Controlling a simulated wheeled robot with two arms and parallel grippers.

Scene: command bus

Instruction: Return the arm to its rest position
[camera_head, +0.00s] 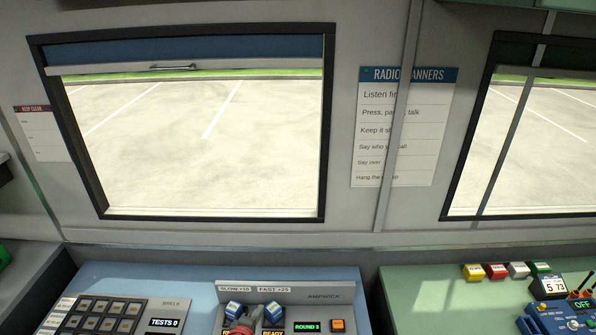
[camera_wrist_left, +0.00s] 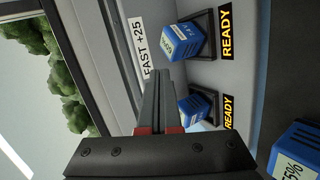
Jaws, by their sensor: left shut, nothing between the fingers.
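My left gripper (camera_head: 240,329) shows only in part at the bottom edge of the head view, in front of the charger panel (camera_head: 325,297). In the left wrist view my left gripper (camera_wrist_left: 159,80) has its grey fingers together, with nothing between them. The fingers point toward the panel, near two blue battery blocks. One block (camera_wrist_left: 181,42) sits in a black cradle beside a READY label, and the other block (camera_wrist_left: 196,108) is in a second cradle, partly hidden by the fingers. The rest of the left arm is not visible. My right gripper is in neither view.
A keypad panel (camera_head: 103,318) stands left of the charger. A green console (camera_head: 425,290) with coloured blocks stands to the right. A window (camera_head: 200,130) is behind.

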